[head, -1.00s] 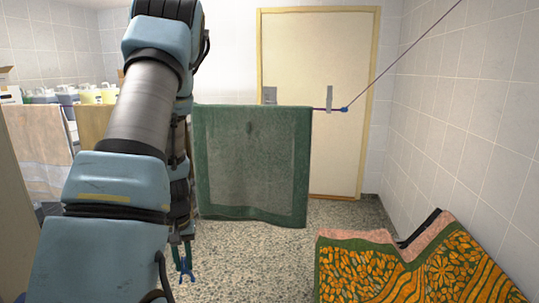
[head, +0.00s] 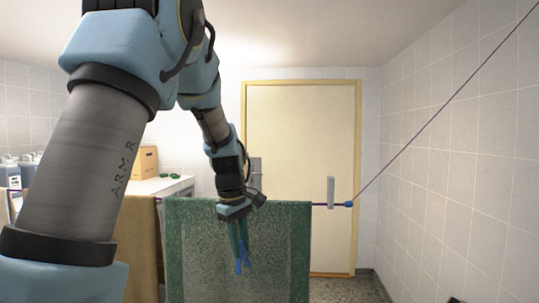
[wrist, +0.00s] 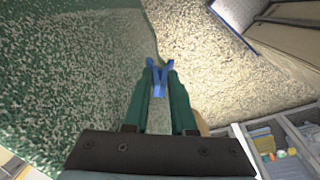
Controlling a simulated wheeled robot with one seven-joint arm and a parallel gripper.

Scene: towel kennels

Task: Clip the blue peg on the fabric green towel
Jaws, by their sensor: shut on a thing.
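The green towel (head: 285,250) hangs over a purple line, with its upper edge and front face in the head view. It also fills the left of the wrist view (wrist: 60,80). My gripper (head: 239,258) is in front of the towel's upper part, pointing down. I cannot tell whether the peg touches the towel.
A brown towel (head: 143,240) hangs on the line to the left. The line (head: 440,108) rises to the right from a blue fitting (head: 348,204) in front of a cream door (head: 300,150). A counter with a cardboard box (head: 144,160) stands behind left.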

